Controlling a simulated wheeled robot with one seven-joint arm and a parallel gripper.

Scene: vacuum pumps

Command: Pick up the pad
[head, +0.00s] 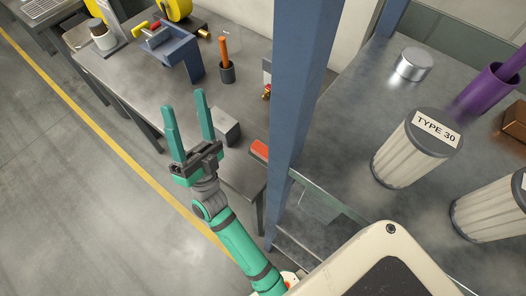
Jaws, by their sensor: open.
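A flat red-orange piece (259,149), which may be the pad, lies at the near right end of the grey workbench (120,72). The blue post partly hides it, and I cannot tell for sure what it is. My gripper (184,99) is open, with two long teal fingers apart and nothing between them. It is left of the red-orange piece and appears over the bench's front edge, pointing to the far side.
A grey block (225,127) sits between my gripper and the red-orange piece. A blue post (300,90) stands close on the right. A vise (178,52) and a cup with an orange-handled tool (226,72) are farther back. Filter cartridges (415,150) stand on the right shelf.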

